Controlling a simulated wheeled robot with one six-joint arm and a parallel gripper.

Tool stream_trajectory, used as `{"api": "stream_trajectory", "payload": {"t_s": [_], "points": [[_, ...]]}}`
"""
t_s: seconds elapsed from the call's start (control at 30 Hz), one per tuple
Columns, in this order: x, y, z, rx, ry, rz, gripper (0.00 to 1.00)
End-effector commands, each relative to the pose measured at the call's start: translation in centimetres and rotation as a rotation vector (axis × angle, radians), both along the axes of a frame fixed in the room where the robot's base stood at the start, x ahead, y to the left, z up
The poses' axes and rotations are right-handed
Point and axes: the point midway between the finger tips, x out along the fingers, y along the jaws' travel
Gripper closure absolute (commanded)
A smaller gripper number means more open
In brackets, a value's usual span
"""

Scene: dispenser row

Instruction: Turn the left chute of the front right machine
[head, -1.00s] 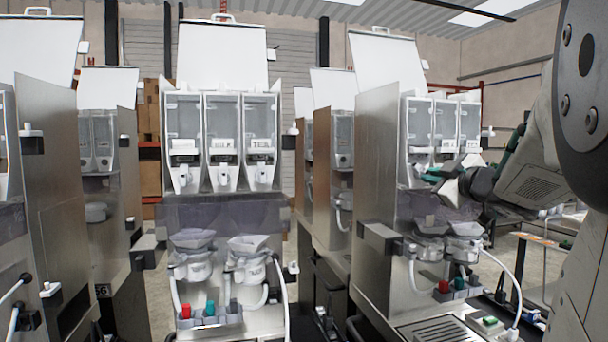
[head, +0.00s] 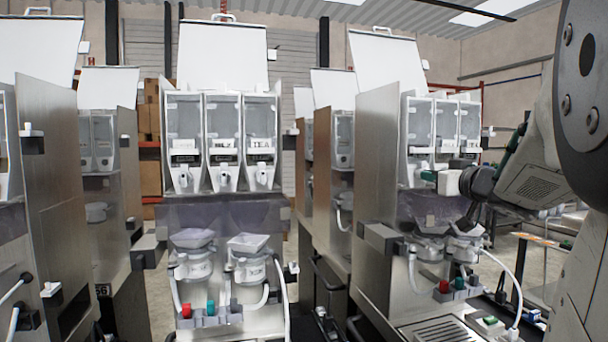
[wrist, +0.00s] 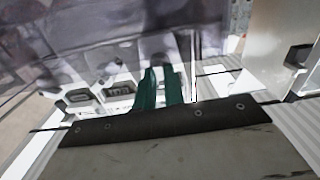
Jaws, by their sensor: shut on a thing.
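The front right machine (head: 374,190) stands right of centre in the head view, with clear canisters side by side. Its left canister (head: 418,122) has a white lower part, and the left chute (head: 413,177) is at its bottom, partly hidden by my gripper. My gripper (head: 430,176) reaches in from the right at chute height, its green fingertips at the chute. In the wrist view the two green fingers (wrist: 160,88) are close together, shut on the chute; the held part itself is hard to make out.
A smoky clear guard (head: 408,208) hangs below the canisters. Under it are white mixing bowls (head: 428,248), red and green knobs (head: 458,284) and a drip tray (head: 436,330). Another machine (head: 222,140) stands to the left, with a gap between.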

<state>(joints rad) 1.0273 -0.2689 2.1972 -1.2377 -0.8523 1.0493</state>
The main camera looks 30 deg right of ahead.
Motion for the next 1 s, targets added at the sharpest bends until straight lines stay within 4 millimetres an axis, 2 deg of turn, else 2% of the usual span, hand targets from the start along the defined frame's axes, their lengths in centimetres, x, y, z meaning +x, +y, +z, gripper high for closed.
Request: {"api": "stream_trajectory", "payload": {"t_s": [0.6, 0.63, 0.7, 1.0], "points": [[0.00, 0.00, -0.11, 0.038, -0.007, 0.000, 1.00], [0.00, 0.00, -0.11, 0.038, -0.007, 0.000, 0.81], [0.00, 0.00, -0.09, 0.038, -0.007, 0.000, 0.67], [-0.23, 0.02, -0.02, 0.037, -0.009, -0.001, 0.67]]}}
